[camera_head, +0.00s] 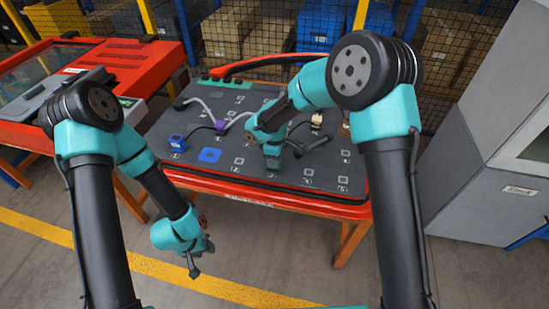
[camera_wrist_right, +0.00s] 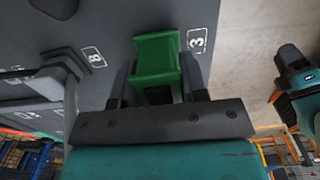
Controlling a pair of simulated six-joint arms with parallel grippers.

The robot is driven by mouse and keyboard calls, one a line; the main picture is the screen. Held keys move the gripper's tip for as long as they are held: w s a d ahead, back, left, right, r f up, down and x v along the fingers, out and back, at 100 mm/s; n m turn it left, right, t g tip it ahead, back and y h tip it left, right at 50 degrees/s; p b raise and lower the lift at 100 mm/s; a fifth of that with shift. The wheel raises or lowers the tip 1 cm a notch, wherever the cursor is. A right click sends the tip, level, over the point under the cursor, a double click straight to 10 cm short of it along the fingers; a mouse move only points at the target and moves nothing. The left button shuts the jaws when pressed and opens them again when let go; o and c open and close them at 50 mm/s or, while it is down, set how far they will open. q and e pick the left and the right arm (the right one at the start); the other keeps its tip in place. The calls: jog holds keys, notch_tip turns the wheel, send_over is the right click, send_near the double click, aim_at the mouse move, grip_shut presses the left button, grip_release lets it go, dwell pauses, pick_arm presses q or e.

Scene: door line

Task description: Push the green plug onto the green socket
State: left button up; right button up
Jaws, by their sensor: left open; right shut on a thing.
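A green plug (camera_wrist_right: 158,60) sits between the two fingers of my right gripper (camera_wrist_right: 155,82) in the right wrist view, held just over the dark board beside a label marked 3. In the head view my right gripper (camera_head: 272,162) is low over the middle of the board and hides the plug. I cannot make out a separate green socket in either view. My left gripper (camera_head: 196,262) hangs open and empty in front of the table, clear of the board. My left arm also shows at the right edge of the right wrist view.
The dark board (camera_head: 225,180) lies on a red-edged table. A blue block (camera_head: 178,143), a flat blue square (camera_head: 209,155), a purple connector (camera_head: 220,127) and a cream connector (camera_head: 316,119) are on it, with loose cables. A grey cabinet (camera_head: 470,180) stands right.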

grip_shut()
jog(key=shift+r, duration=3.5)
jog(key=shift+d, duration=0.15)
